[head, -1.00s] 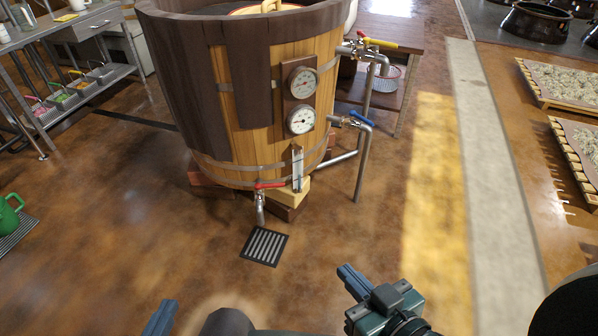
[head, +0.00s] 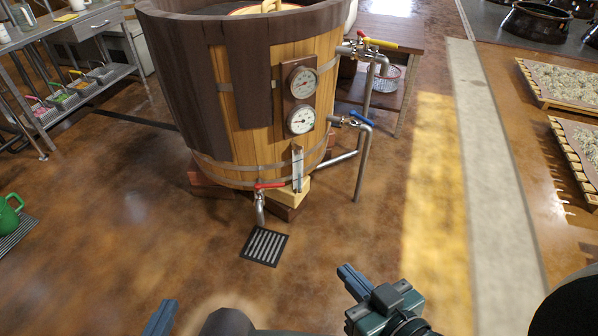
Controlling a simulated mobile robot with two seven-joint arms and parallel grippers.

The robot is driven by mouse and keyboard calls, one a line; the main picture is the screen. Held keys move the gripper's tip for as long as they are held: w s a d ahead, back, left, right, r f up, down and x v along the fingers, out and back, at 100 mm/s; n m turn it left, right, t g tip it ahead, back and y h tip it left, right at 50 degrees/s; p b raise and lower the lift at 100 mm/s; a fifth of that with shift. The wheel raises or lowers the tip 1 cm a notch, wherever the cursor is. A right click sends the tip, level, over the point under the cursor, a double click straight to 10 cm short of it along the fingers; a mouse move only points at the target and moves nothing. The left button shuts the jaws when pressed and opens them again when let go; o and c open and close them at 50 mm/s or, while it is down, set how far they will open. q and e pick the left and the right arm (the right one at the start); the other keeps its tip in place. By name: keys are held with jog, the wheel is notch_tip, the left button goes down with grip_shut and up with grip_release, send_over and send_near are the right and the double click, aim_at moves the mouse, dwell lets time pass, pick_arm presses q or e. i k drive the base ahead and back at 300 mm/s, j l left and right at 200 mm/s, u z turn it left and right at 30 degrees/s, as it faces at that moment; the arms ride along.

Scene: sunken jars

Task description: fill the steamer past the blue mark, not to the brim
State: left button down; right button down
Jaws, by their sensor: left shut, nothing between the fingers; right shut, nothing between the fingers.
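The steamer (head: 255,110) is a large round wooden vat with dark upper staves, standing on blocks in the upper middle. Two round dials (head: 301,102) sit on its front. A narrow upright sight gauge (head: 297,168) is below them; its level and any blue mark are too small to tell. A yellow-handled valve (head: 378,43) and a blue-handled valve (head: 361,118) are on pipes at its right. A red-handled tap (head: 268,185) is at the bottom front. My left gripper (head: 160,318) and my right gripper (head: 350,282) are shut and empty, low in the picture, apart from the steamer.
A floor drain grate (head: 264,246) lies below the red tap. A metal shelf bench (head: 75,60) and a green watering can (head: 9,214) are at the left. A wooden table (head: 415,45) stands behind the pipes. Grain trays (head: 566,82) lie at the right.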

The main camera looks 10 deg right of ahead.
aim_at(353, 113)
jog(key=i+l+u, duration=0.15)
jog(key=l, duration=0.5)
jog(key=i+l+u, duration=0.15)
jog(key=l, duration=0.55)
jog(key=i+l+u, duration=0.2)
jog(key=l, duration=0.5)
jog(key=i+l, duration=0.1)
jog(key=i, duration=0.3)
jog(key=i+l+u, duration=0.1)
jog(key=i, duration=0.25)
